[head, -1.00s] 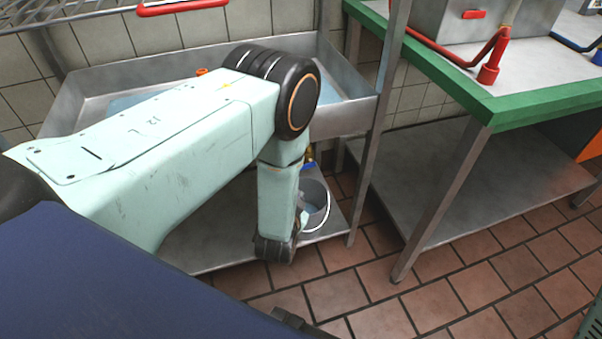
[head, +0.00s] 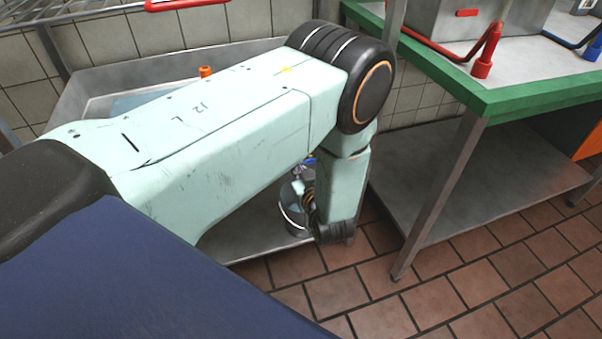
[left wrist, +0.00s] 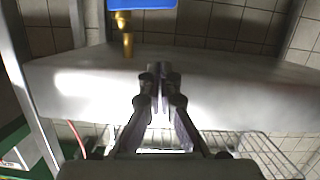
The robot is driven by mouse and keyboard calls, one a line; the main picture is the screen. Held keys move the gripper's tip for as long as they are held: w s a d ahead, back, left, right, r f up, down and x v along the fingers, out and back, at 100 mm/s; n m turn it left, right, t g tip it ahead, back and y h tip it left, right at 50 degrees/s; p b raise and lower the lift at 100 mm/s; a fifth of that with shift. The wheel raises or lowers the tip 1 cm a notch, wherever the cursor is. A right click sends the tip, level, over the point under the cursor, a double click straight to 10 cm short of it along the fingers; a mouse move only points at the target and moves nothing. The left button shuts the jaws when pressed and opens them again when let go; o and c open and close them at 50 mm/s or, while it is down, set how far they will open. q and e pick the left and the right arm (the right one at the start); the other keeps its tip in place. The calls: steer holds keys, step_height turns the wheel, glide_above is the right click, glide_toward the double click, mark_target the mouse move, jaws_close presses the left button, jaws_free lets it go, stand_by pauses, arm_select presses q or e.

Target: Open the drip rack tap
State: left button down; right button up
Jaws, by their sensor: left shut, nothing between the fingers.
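The drip rack's metal tray (head: 170,67) stands against the tiled wall in the head view, largely covered by my left arm. In the left wrist view the tap shows at the top, with a blue handle (left wrist: 132,4) and a brass body (left wrist: 127,42) on the grey metal surface. My left gripper (left wrist: 158,68) is shut and empty, its fingertips just right of the tap and a little lower in the picture, apart from it. In the head view a little blue of the tap (head: 309,160) shows below the tray. My right gripper is not in view.
A metal bucket (head: 292,212) stands on the lower shelf beside my left forearm. A green-edged table (head: 500,102) with red tubing stands to the right. A rack leg (head: 393,20) is close to my elbow. The tiled floor at lower right is clear.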

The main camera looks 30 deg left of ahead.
arm_select(q)
steer(key=w+a+f+b, duration=0.4)
steer(key=w+a+f, duration=0.1)
steer(key=f, duration=0.1)
stand_by(0.3)
